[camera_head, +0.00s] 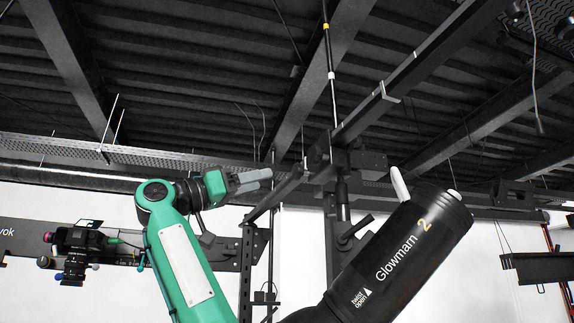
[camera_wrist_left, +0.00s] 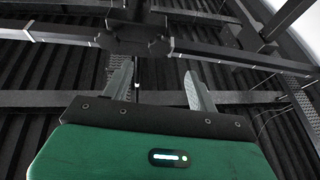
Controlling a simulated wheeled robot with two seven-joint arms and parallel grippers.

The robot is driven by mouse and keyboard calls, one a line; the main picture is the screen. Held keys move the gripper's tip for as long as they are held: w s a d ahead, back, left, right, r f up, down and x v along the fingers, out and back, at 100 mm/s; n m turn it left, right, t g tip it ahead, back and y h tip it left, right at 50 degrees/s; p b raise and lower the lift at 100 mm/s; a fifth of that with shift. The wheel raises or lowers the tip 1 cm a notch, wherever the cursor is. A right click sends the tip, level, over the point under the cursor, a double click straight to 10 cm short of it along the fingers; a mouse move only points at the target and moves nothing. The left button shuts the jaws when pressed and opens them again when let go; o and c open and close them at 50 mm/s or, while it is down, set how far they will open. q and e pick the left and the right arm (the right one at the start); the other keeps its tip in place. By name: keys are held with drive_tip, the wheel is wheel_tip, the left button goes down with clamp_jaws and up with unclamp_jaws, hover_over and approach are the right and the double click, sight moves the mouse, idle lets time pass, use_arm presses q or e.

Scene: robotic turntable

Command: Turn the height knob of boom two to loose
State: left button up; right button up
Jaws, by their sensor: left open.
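My left gripper (camera_head: 262,177) is raised on its green arm, pointing right towards the black boom stand (camera_head: 341,190). In the left wrist view its two grey fingers (camera_wrist_left: 158,88) are spread with nothing gripped. The black boom joint (camera_head: 368,161) sits at the top of the stand, to the right of the fingertips and apart from them. In the wrist view a dark joint block (camera_wrist_left: 130,38) lies beyond the fingers. A black lever-like handle (camera_head: 355,229) sticks out lower on the stand; I cannot tell whether it is the height knob. My right gripper is not in view.
A large black cylinder marked "Glowmarn 2" (camera_head: 395,262) fills the lower right foreground. A long boom bar (camera_head: 415,70) runs up to the right. Camera gear (camera_head: 78,245) hangs at left. Dark ceiling beams are overhead.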

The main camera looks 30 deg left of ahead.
sight(294, 174)
use_arm(q)
drive_tip(key=p+x, duration=0.3)
drive_tip(key=x, duration=0.3)
drive_tip(key=shift+w+d+r, duration=0.1)
drive_tip(key=shift+w+d, duration=0.2)
drive_tip(key=shift+w+d+r+p, duration=0.15)
drive_tip(key=shift+w+p, duration=0.1)
drive_tip(key=shift+p, duration=0.15)
drive_tip(key=shift+w+d+r, duration=0.1)
drive_tip(key=shift+w+d, duration=0.05)
drive_tip(key=shift+w, duration=0.1)
drive_tip(key=shift+w+d+p, duration=0.2)
drive_tip(key=shift+w+p, duration=0.15)
drive_tip(key=shift+c, duration=1.3)
drive_tip(key=c, duration=0.7)
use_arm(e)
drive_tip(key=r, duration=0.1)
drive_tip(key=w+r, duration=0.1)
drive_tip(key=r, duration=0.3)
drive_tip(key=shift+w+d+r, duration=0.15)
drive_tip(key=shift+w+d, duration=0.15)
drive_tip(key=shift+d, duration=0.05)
